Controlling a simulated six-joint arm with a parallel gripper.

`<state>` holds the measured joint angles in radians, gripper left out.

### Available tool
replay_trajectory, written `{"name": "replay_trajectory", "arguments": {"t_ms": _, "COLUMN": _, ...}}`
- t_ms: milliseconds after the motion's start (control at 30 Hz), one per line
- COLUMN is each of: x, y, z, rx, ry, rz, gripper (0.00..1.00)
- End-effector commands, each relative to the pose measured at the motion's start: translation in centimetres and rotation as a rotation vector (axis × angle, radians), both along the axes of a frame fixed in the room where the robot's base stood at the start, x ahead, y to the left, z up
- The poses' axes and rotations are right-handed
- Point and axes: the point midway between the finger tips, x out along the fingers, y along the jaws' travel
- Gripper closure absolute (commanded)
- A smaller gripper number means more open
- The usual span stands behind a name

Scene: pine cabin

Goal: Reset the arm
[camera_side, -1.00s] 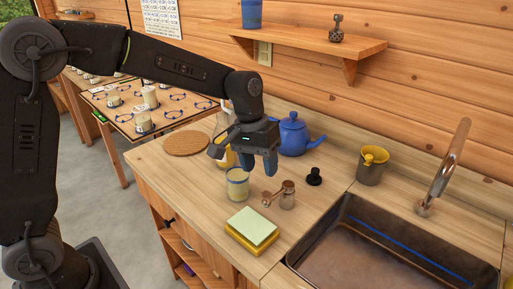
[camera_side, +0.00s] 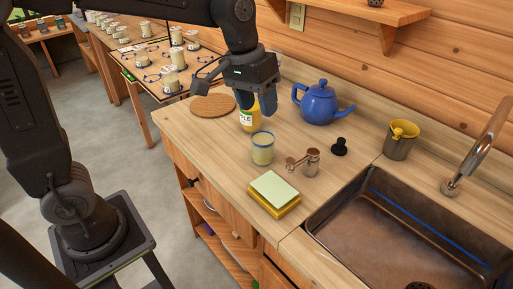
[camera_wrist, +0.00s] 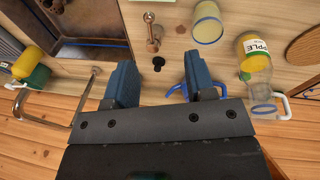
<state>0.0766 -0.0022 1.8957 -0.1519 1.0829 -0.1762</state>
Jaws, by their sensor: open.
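My gripper (camera_side: 256,104) is open and empty. It hangs fingers-down above the wooden counter (camera_side: 222,160), in front of a yellow bottle (camera_side: 249,119) and left of a blue teapot (camera_side: 318,104). The teapot (camera_wrist: 181,92) is mostly hidden behind the right finger there. The bottle, with a label reading "PPLE" (camera_wrist: 257,58), lies to the right in that view.
The sink (camera_side: 400,235) and tap (camera_side: 478,150) are right. A cork mat (camera_side: 212,105) lies left.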

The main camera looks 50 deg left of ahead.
Motion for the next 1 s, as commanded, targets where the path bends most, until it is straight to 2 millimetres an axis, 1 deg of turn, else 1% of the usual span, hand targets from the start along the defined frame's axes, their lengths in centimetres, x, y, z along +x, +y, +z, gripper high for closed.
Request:
{"name": "replay_trajectory", "arguments": {"t_ms": 33, "x": -2.0, "y": 0.7, "z": 0.8, "rx": 0.015, "ry": -0.041, "rz": -0.009, "gripper": 0.5}}
{"name": "replay_trajectory", "arguments": {"t_ms": 100, "x": -4.4, "y": 1.5, "z": 1.3, "rx": 0.039, "ry": -0.091, "rz": -0.025, "gripper": 0.5}}
{"name": "replay_trajectory", "arguments": {"t_ms": 167, "x": -6.4, "y": 2.2, "z": 1.4, "rx": 0.061, "ry": -0.133, "rz": -0.04, "gripper": 0.5}}
{"name": "replay_trajectory", "arguments": {"t_ms": 200, "x": -7.8, "y": 2.7, "z": 1.5, "rx": 0.075, "ry": -0.161, "rz": -0.049, "gripper": 0.5}}
{"name": "replay_trajectory", "arguments": {"t_ms": 300, "x": -10.9, "y": 3.6, "z": 1.0, "rx": 0.113, "ry": -0.226, "rz": -0.071, "gripper": 0.5}}
{"name": "replay_trajectory", "arguments": {"t_ms": 433, "x": -13.9, "y": 4.4, "z": 0.0, "rx": 0.157, "ry": -0.293, "rz": -0.095, "gripper": 0.5}}
{"name": "replay_trajectory", "arguments": {"t_ms": 500, "x": -14.9, "y": 4.7, "z": -0.5, "rx": 0.174, "ry": -0.315, "rz": -0.105, "gripper": 0.5}}
{"name": "replay_trajectory", "arguments": {"t_ms": 633, "x": -15.9, "y": 5.0, "z": -1.1, "rx": 0.191, "ry": -0.341, "rz": -0.114, "gripper": 0.5}}
{"name": "replay_trajectory", "arguments": {"t_ms": 1000, "x": -16.1, "y": 5.1, "z": -1.2, "rx": 0.194, "ry": -0.344, "rz": -0.116, "gripper": 0.5}}
